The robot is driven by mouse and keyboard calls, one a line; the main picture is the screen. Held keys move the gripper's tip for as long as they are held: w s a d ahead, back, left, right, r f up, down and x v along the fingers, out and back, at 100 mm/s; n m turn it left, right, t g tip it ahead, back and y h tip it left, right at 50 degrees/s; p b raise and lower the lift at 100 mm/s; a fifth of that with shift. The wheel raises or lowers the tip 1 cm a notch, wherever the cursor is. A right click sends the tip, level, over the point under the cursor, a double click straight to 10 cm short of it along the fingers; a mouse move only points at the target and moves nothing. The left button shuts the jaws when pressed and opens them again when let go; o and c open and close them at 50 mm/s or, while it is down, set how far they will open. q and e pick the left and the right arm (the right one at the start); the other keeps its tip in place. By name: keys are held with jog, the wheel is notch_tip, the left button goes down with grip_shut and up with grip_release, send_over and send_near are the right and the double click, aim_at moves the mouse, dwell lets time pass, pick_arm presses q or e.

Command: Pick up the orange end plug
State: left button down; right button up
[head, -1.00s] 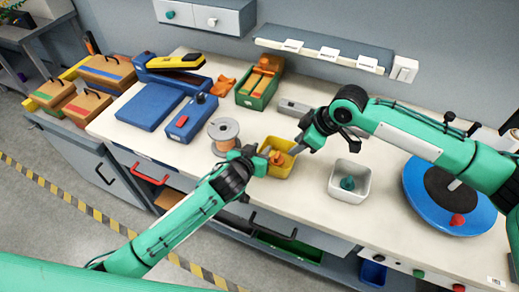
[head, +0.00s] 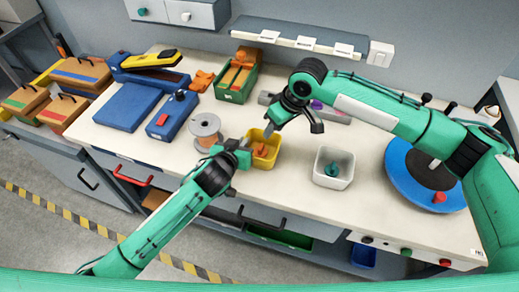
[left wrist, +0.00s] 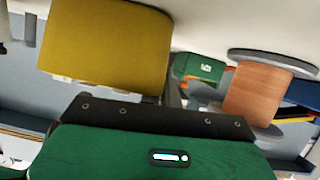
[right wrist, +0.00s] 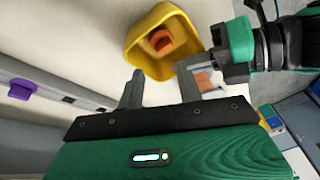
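The orange end plug (head: 260,150) lies inside a small yellow bin (head: 274,157) on the bench. In the right wrist view the plug (right wrist: 160,41) sits on the floor of the bin (right wrist: 133,32), beyond my fingers. My right gripper (head: 270,131) is above the bin's back edge; in its wrist view its fingers (right wrist: 158,82) are apart with nothing between them. My left gripper (head: 247,146) is at the bin's left side, very close to or touching its wall. In the left wrist view the bin (left wrist: 105,42) hides part of the fingers, so their opening is unclear.
A copper-coloured spool (head: 206,131) stands just left of the bin. A white bin (head: 346,172) with a teal plug (head: 331,170) stands to the right. A blue disc (head: 408,190) with a red plug (head: 439,197) is further right. A purple part (head: 317,104) lies behind.

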aim_at(261, 146)
jog(key=a+r+m+g+h, duration=0.1)
jog(key=a+r+m+h, duration=0.25)
jog(key=m, duration=0.85)
jog(key=f, duration=0.5)
jog(key=shift+w+d+f, duration=0.1)
jog(key=shift+w+f, duration=0.2)
jog(key=shift+w, duration=0.05)
jog(key=shift+s+a+f, duration=0.1)
jog(key=shift+a+f, duration=0.05)
jog(key=shift+f, duration=1.35)
jog(key=shift+a+f, duration=0.15)
jog(key=shift+f, duration=1.35)
grip_shut()
